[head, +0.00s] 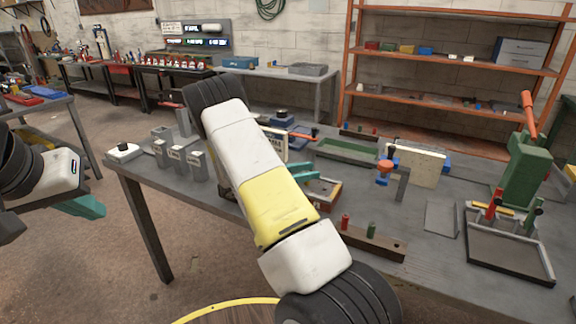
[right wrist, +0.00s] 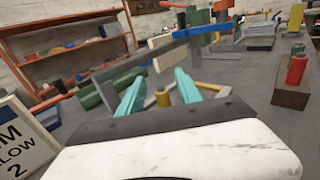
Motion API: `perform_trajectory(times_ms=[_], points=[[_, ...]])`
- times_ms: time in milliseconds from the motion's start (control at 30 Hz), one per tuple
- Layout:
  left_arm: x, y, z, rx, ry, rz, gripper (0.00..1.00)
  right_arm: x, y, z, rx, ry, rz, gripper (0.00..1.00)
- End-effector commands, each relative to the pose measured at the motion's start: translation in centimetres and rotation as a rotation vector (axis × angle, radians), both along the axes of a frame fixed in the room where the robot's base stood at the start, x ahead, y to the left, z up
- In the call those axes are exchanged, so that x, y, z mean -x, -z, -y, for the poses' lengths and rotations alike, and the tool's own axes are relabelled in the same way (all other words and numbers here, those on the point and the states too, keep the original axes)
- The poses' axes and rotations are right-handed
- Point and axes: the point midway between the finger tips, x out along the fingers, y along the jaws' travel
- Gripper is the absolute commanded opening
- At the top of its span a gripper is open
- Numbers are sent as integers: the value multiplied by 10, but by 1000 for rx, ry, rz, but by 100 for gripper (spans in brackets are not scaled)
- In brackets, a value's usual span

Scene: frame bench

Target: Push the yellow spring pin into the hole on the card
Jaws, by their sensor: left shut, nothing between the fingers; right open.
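My right gripper (right wrist: 158,85) is open, its teal fingers pointing forward over the bench; in the head view its fingers (head: 305,171) show just past my forearm. A yellow pin (right wrist: 162,98) shows in the gap between the fingers in the right wrist view; contact cannot be told. My forearm seems to hide it in the head view. A white card (right wrist: 24,138) is partly in view at left, with "M", "LOW" and "2" readable. A cream board (head: 420,167) stands upright with blue clamps; its holes are too small to make out. My left gripper (head: 84,207) is shut and empty, off the bench.
A wooden block (head: 390,244) holds a red pin (head: 345,221) and a green pin (head: 371,230). A small tray (head: 331,196) lies beside my right gripper. A green press (head: 525,170) stands at right.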

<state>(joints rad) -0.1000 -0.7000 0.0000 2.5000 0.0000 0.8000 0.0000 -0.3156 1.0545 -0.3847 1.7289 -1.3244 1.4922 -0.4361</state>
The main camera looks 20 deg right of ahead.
Motion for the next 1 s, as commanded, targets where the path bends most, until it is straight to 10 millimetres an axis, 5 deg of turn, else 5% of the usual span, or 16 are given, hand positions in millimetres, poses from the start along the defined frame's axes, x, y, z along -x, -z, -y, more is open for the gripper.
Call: perform_trajectory(times_ms=[600,1000], points=[[0,0,0,0,0,0,0,-6,1,-75,0,-2,0,42],[0,0,0,0,0,0,0,-6,0,-78,0,0,0,42]])
